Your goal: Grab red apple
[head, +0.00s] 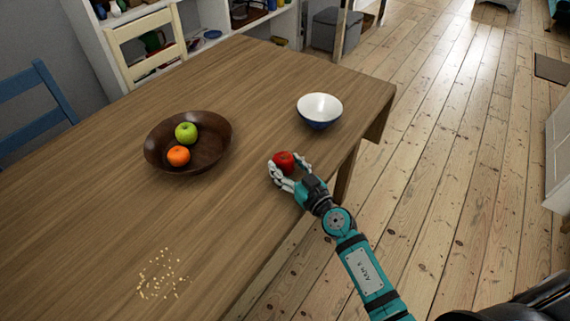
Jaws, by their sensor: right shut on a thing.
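A red apple (284,161) is at the right side of the wooden table, between the brown bowl and the white-and-blue bowl. My right gripper (287,167) is shut on the apple, with its pale fingers on both sides of it. The fingers hide part of the apple's lower side. I cannot tell whether the apple touches the table. My left gripper is not in view.
A brown bowl (216,151) on the wooden table (95,212) holds a green apple (186,132) and an orange (178,155). A white-and-blue bowl (319,111) stands near the right edge. Crumbs (161,275) lie at the front. Chairs stand behind and left.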

